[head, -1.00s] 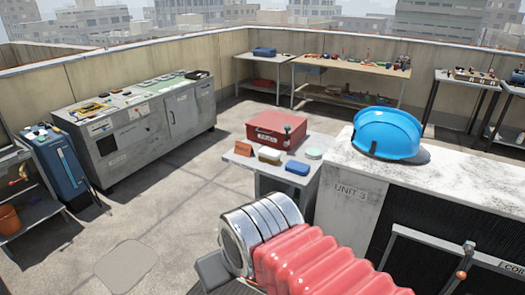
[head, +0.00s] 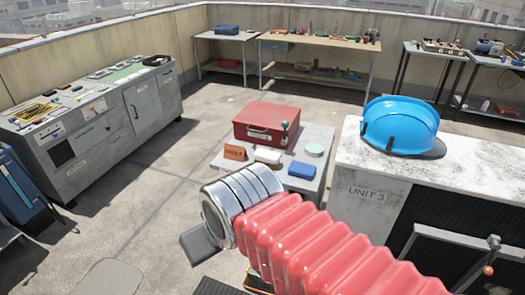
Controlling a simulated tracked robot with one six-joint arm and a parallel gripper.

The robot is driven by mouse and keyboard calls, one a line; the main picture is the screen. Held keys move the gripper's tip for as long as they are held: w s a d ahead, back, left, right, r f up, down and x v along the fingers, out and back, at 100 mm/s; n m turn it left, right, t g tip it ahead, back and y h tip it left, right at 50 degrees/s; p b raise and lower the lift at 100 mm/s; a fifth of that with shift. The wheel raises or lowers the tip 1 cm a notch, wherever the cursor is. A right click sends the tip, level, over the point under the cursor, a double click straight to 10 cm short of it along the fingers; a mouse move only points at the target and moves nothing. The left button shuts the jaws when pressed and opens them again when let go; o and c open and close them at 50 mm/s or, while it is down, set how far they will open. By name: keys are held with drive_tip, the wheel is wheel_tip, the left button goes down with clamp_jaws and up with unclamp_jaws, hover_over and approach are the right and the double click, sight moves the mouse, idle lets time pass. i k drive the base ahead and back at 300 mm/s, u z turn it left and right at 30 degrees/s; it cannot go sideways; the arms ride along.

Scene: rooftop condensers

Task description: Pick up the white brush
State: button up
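A small whitish block (head: 267,155), the thing most like the white brush, lies on the small grey table (head: 314,143) between an orange-brown sign (head: 235,153) and a blue block (head: 302,170). Bristles are too small to make out. My arm, with a red ribbed sleeve and metal rings, reaches in from the lower right. My gripper (head: 199,243) shows only as a dark grey piece beyond the rings, in front of and below the table. Its fingers are mostly hidden, so I cannot tell whether it is open or holds anything.
A red metal box (head: 265,122), a small lever with a ball top (head: 284,132) and a pale green disc (head: 314,150) share the small table. Open floor (head: 150,190) lies left.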

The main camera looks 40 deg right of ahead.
sight(271, 159)
drive_tip(key=z, duration=0.1)
drive_tip(key=i, duration=0.95)
drive_tip(key=z, duration=0.15)
